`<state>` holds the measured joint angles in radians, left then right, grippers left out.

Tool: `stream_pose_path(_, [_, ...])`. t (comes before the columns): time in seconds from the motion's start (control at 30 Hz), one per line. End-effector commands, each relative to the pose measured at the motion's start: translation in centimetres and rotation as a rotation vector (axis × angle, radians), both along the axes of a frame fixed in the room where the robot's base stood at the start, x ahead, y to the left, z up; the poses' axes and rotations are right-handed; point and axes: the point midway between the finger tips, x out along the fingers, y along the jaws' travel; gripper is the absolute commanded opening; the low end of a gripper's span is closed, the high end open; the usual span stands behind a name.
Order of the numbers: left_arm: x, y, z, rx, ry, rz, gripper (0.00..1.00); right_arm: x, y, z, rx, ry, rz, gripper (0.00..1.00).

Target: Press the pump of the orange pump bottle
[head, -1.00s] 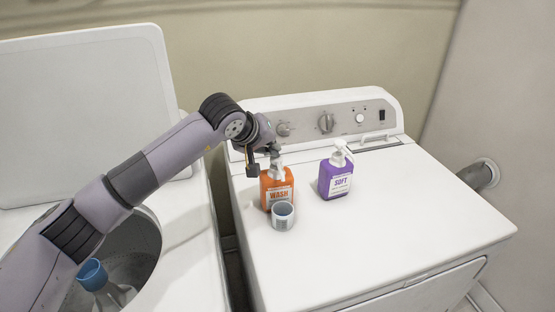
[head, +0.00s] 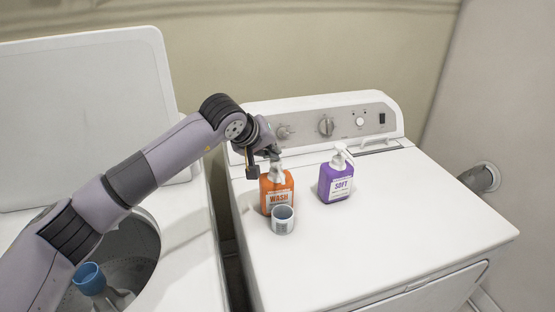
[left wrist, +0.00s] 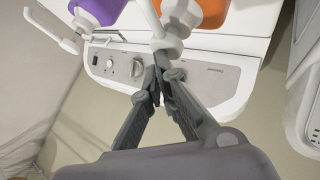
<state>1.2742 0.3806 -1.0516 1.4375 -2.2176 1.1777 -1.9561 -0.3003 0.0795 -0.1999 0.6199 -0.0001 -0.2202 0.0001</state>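The orange pump bottle (head: 277,191), labelled WASH, stands upright on the white dryer top. In the left wrist view its orange body (left wrist: 212,14) and white pump (left wrist: 178,18) are at the top. My left gripper (head: 273,151) is right above the pump in the head view. In the left wrist view the left gripper (left wrist: 158,76) has its fingers together with nothing visible between them, tips close to the pump head. I cannot tell whether they touch it or whether the pump is pushed down. My right gripper is in neither view.
A grey cup (head: 283,221) stands in front of the orange bottle. A purple SOFT pump bottle (head: 336,182) stands to its right. The control panel (head: 345,121) rises behind. The dryer top's right side is clear.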

Motion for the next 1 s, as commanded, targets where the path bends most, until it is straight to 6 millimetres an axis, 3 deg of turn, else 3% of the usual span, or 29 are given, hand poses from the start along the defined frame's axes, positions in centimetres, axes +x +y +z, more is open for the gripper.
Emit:
stream_pose_path(0.5, [0.0, 0.0, 5.2, 0.001, 0.000, 0.001, 0.00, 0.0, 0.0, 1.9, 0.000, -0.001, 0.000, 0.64])
stream_pose_path(1.0, [0.0, 0.0, 5.5, -0.001, -0.002, 0.001, 0.00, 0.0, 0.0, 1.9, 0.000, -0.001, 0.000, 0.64])
